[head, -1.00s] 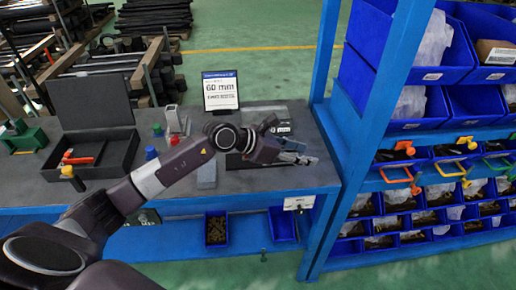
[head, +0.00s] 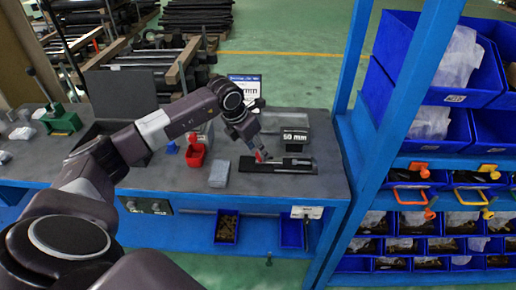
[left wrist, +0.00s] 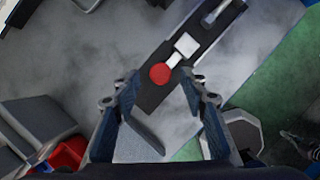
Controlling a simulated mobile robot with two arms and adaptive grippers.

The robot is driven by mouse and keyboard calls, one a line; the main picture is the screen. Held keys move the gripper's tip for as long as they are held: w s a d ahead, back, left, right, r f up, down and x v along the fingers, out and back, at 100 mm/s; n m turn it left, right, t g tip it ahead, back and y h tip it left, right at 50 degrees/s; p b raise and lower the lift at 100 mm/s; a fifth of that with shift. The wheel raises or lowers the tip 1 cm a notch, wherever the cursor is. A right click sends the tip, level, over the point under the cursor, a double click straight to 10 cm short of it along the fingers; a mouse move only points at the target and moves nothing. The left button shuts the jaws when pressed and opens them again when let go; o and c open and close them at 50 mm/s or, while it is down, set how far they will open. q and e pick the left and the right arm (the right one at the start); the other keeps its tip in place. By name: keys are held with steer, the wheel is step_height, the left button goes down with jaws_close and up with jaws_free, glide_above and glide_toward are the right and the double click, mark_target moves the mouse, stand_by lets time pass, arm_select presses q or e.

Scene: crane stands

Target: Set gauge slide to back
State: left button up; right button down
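The gauge is a dark rail (head: 297,169) lying on the grey workbench. In the left wrist view the rail (left wrist: 207,32) runs diagonally and carries a pale slide block (left wrist: 186,45) with a round red knob (left wrist: 160,73) by it. The knob also shows in the head view (head: 261,155), near the rail's left part. My left gripper (head: 256,151) points down just over that part, partly covering it. In the left wrist view my left gripper (left wrist: 159,76) is open, its fingers on either side of the knob and apart from it. My right gripper is out of view.
A dark block marked 50 mm (head: 294,139) stands behind the rail. A sign card (head: 247,88) stands farther back, partly hidden. A red bin (head: 196,155) and a grey block (head: 219,173) are to the left. A blue rack (head: 372,170) with bins rises at right.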

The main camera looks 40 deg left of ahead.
arm_select(q)
steer(key=shift+w+f, duration=0.25)
steer(key=shift+f, duration=0.4)
steer(key=shift+d, duration=0.1)
jaws_close()
